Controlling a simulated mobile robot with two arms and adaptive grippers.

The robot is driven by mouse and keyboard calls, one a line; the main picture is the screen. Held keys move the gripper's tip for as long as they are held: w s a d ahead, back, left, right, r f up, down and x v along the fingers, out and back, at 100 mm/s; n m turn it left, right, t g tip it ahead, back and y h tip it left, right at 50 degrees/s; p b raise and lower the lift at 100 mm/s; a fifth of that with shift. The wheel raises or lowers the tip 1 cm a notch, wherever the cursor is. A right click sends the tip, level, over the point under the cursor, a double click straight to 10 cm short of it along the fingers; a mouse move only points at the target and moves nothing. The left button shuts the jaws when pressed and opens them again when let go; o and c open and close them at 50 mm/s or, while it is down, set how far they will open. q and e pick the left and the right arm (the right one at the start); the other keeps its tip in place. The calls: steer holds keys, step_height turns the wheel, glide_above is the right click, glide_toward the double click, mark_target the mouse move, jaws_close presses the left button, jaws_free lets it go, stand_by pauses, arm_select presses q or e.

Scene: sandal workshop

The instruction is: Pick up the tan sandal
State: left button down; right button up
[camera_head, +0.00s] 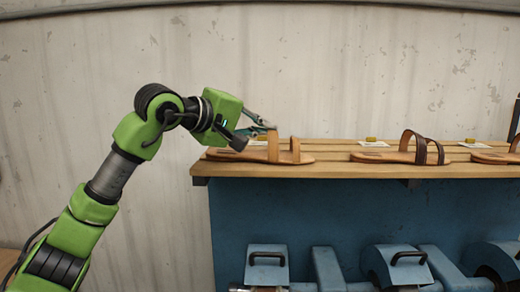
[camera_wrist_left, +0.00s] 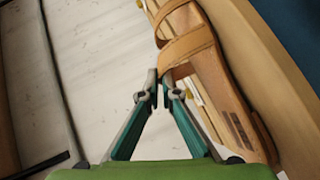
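The tan sandal (camera_head: 240,156) lies flat at the left end of the wooden shelf, with two light tan straps standing up from its sole. My left gripper (camera_head: 272,127) comes in from the left at the top of one strap. In the left wrist view the fingertips (camera_wrist_left: 160,78) are close together at the edge of the tan strap (camera_wrist_left: 188,46), with the strap's edge seemingly pinched between them. The sandal's sole (camera_wrist_left: 225,88) extends to the right of the fingers and appears to rest on the shelf. My right gripper is not in view.
The wooden shelf (camera_head: 350,171) also bears a sandal with a dark brown strap (camera_head: 405,156) in the middle and another sandal (camera_head: 498,156) at the right edge. Small cards with yellow blocks (camera_head: 371,140) lie behind them. Blue machines (camera_head: 267,265) stand below. A pale wall is behind.

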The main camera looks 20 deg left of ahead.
arm_select(q)
steer(key=shift+r+b, duration=0.3)
steer(key=shift+r, duration=0.2)
steer(key=s+a+r+b, duration=0.2)
steer(key=s+r+b, duration=0.2)
steer(key=s+r, duration=0.8)
steer(key=shift+s, duration=0.9)
steer(key=shift+a, duration=0.1)
